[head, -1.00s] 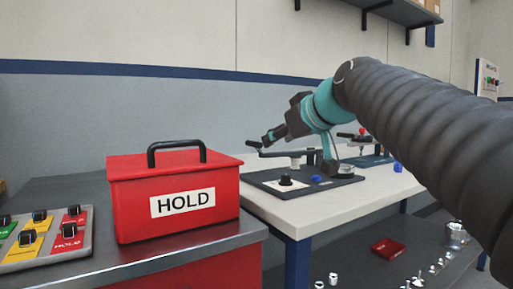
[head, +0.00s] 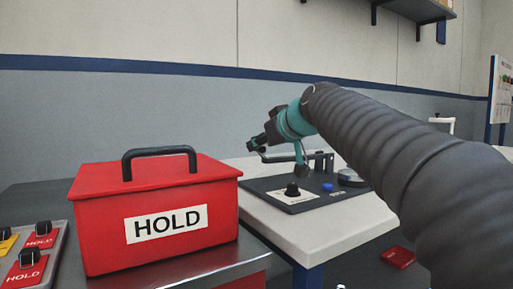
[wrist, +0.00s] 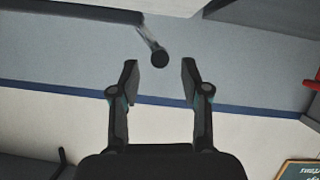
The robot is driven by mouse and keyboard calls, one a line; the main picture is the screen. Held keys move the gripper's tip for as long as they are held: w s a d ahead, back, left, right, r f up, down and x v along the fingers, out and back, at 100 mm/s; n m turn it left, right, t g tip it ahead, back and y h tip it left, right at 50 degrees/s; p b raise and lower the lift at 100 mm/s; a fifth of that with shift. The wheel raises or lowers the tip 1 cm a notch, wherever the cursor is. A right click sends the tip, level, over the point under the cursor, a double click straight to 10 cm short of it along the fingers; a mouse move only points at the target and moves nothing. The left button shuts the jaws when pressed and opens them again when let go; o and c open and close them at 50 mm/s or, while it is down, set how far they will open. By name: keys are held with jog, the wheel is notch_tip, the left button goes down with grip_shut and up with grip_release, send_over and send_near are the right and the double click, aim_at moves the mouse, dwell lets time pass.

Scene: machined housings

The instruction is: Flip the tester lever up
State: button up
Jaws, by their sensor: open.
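The tester (head: 265,200) is a dark flat base on a white table, with a black knob, a blue button and a round dark part. Its dark lever (head: 282,158) lies roughly level above the base, its left end close to my gripper. My gripper (head: 256,143) is open and empty, pointing left just above that end. In the wrist view, a black ball on a thin rod, apparently the lever's knob (wrist: 160,58), shows between the two spread fingertips of my gripper (wrist: 160,70). I cannot tell whether a finger touches it.
The white table (head: 350,225) carries the tester. A red object (head: 398,257) lies lower right.

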jog(key=shift+x, duration=2.55)
grip_shut()
